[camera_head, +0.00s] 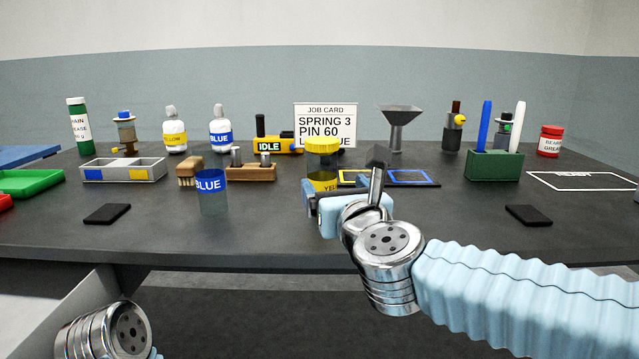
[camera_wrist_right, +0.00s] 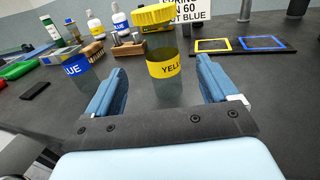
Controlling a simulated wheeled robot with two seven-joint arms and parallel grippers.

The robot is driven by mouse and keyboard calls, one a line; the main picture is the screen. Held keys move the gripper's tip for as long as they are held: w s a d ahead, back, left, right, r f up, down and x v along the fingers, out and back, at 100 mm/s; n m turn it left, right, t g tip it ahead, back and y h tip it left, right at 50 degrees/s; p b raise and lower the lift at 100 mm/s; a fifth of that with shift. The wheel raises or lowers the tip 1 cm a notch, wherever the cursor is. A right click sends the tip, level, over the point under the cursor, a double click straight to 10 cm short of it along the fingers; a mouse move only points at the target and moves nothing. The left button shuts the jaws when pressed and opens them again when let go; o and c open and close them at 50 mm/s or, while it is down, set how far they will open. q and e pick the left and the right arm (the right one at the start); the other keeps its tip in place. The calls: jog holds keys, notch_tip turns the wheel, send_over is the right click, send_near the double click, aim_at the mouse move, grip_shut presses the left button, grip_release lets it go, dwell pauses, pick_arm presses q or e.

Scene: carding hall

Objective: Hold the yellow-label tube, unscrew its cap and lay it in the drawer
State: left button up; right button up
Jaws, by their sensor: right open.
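The yellow-label tube (camera_head: 321,184) stands upright on the dark table, with its wide yellow cap (camera_head: 322,145) on top. My right gripper (camera_wrist_right: 160,78) is open, its two blue fingers on either side of the tube in the wrist view. The label (camera_wrist_right: 164,66) and cap (camera_wrist_right: 153,17) show there, and I see clear space between each finger and the tube. In the head view, my right gripper partly hides the tube's lower part. My left gripper is out of view; only a link of that arm shows at lower left. I cannot clearly make out a drawer.
A blue-label tube (camera_head: 212,191) with no cap visible stands left of the yellow one. A brush (camera_head: 188,176) and a grey divided tray (camera_head: 122,171) are further left. Yellow and blue frames (camera_wrist_right: 212,45) lie behind at right. A green holder (camera_head: 494,166) stands further right.

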aim_at(326, 175)
jog(key=x, duration=0.6)
jog(key=shift+d+p, duration=0.1)
jog(key=shift+p, duration=0.25)
jog(key=p+x, duration=0.1)
jog(key=x, duration=0.4)
jog(key=shift+w, duration=0.2)
jog(key=c, duration=1.1)
jog(key=shift+o, duration=0.2)
jog(key=shift+r+p, duration=0.35)
jog(key=shift+r, duration=0.15)
notch_tip(326, 175, up, 3)
jog(key=shift+f+p, duration=0.15)
jog(key=shift+p, duration=0.3)
jog(key=s+r+p, duration=0.1)
jog(key=s+r, duration=0.8)
jog(key=s, duration=0.5)
jog(key=shift+d+r, duration=0.2)
jog(key=shift+d, duration=0.1)
